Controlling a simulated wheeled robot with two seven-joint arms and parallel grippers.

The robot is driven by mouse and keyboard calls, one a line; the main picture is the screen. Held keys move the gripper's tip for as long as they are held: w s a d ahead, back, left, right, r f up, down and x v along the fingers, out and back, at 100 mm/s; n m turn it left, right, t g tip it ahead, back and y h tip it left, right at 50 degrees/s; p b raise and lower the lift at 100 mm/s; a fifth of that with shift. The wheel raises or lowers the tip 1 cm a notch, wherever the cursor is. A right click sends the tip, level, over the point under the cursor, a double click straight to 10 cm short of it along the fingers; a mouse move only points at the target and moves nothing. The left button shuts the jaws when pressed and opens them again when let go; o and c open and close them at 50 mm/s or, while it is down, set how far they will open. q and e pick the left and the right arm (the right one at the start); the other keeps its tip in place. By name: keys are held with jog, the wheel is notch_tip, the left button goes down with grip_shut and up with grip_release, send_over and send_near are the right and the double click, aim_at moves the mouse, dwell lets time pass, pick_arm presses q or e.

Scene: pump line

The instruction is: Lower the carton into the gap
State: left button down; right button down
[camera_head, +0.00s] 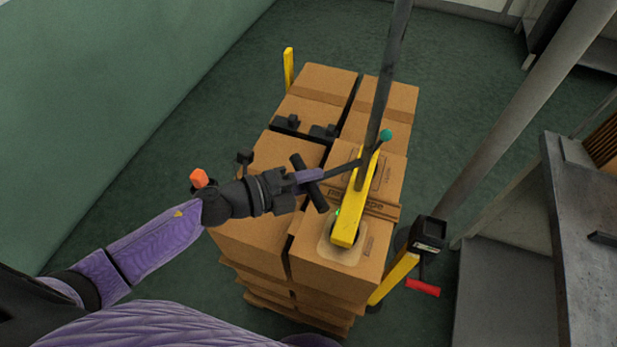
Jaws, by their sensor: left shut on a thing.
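The carton (338,281) is a brown box at the near right corner of the stack, under a yellow lifter (347,215) whose pale round foot rests on its top. A narrow dark seam separates it from the carton to its left. I cannot tell whether it is fully seated in the gap. My left gripper (312,184) is shut on the lifter's dark handle, left of the yellow body and above the cartons. The underside of the carton is hidden. My right gripper is not in view.
Other cartons (318,82) form the rest of the stack. A dark upright tube (389,80) rises from the lifter. A yellow post with a black box (427,232) and red handle stands close at the right. A grey structure (575,220) fills the right side. Green floor (170,165) is clear at left.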

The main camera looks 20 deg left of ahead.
pick_arm(q)
jog(key=shift+f, duration=0.15)
dwell(0.4)
notch_tip(320, 180, down, 4)
jog(key=b, duration=0.3)
jog(key=shift+c, duration=2.2)
grip_release()
jog(key=v, duration=1)
